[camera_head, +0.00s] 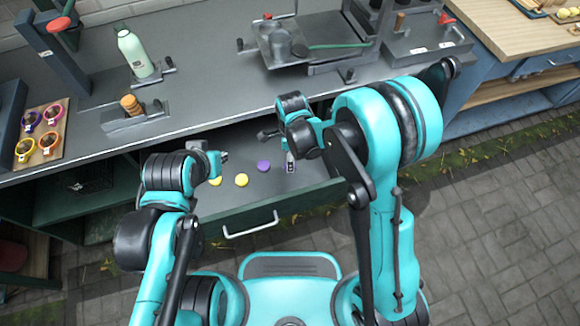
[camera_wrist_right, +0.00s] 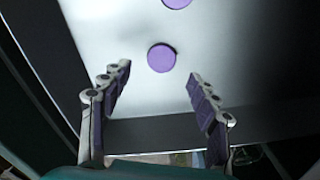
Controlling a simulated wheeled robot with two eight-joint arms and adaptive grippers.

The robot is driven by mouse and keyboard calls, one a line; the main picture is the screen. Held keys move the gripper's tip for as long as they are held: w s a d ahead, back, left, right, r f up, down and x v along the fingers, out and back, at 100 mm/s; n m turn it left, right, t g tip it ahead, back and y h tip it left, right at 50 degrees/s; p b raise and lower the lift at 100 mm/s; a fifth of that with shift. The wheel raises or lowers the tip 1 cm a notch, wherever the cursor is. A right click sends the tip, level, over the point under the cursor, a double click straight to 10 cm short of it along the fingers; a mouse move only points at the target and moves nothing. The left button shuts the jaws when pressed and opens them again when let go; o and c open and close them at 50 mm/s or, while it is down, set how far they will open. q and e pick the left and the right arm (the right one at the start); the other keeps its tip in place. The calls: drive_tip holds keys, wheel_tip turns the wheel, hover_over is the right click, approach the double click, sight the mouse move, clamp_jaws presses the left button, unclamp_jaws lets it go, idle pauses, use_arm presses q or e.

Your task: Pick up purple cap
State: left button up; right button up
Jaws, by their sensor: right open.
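A round purple cap (camera_head: 264,167) lies on the floor of the open drawer. In the right wrist view, a purple cap (camera_wrist_right: 162,57) lies just beyond my fingertips, roughly centred between them. A second purple cap (camera_wrist_right: 177,3) is cut off by the top edge of that view. My right gripper (camera_wrist_right: 158,78) is open and empty, and its fingers have purple pads. In the head view my right gripper (camera_head: 290,163) points down into the drawer, right of the visible purple cap. My left gripper (camera_head: 221,157) is over the drawer's left part; its jaw opening is unclear.
Yellow caps (camera_head: 241,180) also lie in the drawer, one partly hidden by my left gripper. The drawer's front wall (camera_head: 290,203) and handle (camera_head: 251,224) are near me. The grey counter (camera_head: 215,100) overhangs the back, with a green bottle (camera_head: 135,52) on it.

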wheel_tip(320, 180, down, 5)
drive_tip(key=b, duration=0.2)
drive_tip(key=shift+w+a+f+b, duration=0.15)
drive_tip(key=shift+f+b, duration=0.05)
drive_tip(key=shift+b, duration=0.15)
drive_tip(key=shift+r, duration=0.1)
drive_tip(key=c, duration=0.8)
